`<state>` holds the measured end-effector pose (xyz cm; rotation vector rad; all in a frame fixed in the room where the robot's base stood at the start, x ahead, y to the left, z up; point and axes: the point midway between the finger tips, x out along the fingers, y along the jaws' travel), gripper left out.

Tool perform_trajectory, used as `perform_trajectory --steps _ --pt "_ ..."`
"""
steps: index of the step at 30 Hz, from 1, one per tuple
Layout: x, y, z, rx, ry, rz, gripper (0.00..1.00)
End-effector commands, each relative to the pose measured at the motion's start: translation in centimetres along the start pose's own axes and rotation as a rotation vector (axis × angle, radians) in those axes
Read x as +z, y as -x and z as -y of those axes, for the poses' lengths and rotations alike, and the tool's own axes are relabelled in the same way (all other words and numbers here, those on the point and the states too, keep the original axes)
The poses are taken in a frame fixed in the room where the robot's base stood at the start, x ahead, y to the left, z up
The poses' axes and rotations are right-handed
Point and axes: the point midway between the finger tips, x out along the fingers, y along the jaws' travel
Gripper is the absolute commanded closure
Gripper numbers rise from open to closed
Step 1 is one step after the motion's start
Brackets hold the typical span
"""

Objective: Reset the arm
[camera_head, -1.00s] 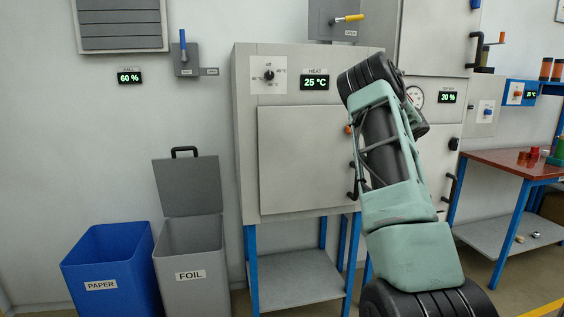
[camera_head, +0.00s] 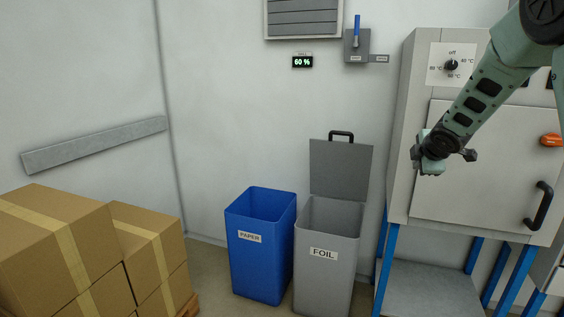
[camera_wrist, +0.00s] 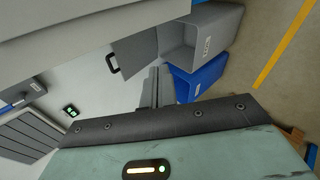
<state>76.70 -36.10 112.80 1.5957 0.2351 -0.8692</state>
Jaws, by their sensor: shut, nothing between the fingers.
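My arm comes in from the upper right of the head view and slants down to the left, in front of the grey heating cabinet (camera_head: 470,190). My gripper (camera_head: 432,162) is at its lower end, small and in front of the cabinet's left side. It is shut and empty, and its fingers are hard to make out.
A blue PAPER bin (camera_head: 262,265) and a grey FOIL bin (camera_head: 327,265) with its lid up stand left of the cabinet. Taped cardboard boxes (camera_head: 50,245) are stacked at the lower left. A lever box (camera_head: 357,45) is on the wall. Floor between boxes and bins is clear.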

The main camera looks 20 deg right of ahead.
Motion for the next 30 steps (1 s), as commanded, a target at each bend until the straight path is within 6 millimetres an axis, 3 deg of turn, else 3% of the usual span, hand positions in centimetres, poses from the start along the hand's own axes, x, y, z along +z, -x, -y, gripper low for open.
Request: perform_trajectory --steps 1,6,12,15,19,24,30 --pt "-3.7 1.3 1.3 -0.034 -0.058 -0.034 1.0" --pt "-13.6 6.1 7.0 -0.19 -0.25 -0.102 1.0" --pt "-22.1 14.1 15.8 -0.418 -0.4 -0.118 1.0" --pt "-24.8 18.8 20.7 -0.538 -0.445 -0.097 1.0" --pt "-26.3 25.1 27.3 -0.687 -0.479 -0.036 1.0" --pt "-25.6 31.7 34.2 -0.824 -0.489 0.071 1.0" --pt "-24.2 35.1 37.7 -0.886 -0.489 0.147 1.0"
